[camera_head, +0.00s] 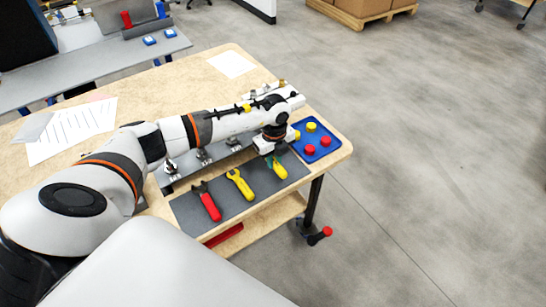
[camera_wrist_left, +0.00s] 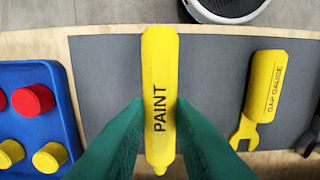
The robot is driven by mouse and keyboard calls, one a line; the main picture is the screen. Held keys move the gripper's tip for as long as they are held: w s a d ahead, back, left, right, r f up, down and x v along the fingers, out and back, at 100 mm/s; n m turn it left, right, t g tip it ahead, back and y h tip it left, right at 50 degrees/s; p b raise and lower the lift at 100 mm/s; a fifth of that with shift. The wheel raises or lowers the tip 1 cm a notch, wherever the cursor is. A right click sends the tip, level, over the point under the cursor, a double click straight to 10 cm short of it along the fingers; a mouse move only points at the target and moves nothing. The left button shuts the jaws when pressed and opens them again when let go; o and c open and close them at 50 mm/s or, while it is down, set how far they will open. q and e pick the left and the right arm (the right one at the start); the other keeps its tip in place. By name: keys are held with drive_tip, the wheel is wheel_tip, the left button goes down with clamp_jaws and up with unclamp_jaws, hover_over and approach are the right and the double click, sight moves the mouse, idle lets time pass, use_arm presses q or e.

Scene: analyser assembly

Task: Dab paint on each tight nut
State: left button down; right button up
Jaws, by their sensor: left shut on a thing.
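A grey metal rail (camera_head: 184,174) with several metal fittings (camera_head: 203,156) lies behind the mat, partly hidden by my left arm. The nuts are too small to tell apart, and any paint on them cannot be made out. My right gripper is not in view.
On the grey mat (camera_head: 185,213) lie a yellow gap gauge (camera_head: 240,184) and a red-handled tool (camera_head: 208,202). A blue tray (camera_head: 326,147) with red and yellow caps is at the table's right corner. Papers (camera_head: 75,130) lie at the left. Open floor lies to the right.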

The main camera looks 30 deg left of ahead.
use_arm(q)
drive_tip(key=r+p, duration=0.1)
drive_tip(key=r, duration=0.1)
drive_tip(key=shift+s+d+r+p, duration=0.15)
drive_tip(key=shift+d+r+p, duration=0.15)
drive_tip(key=shift+r+p, duration=0.1)
drive_tip(key=shift+f, duration=0.1)
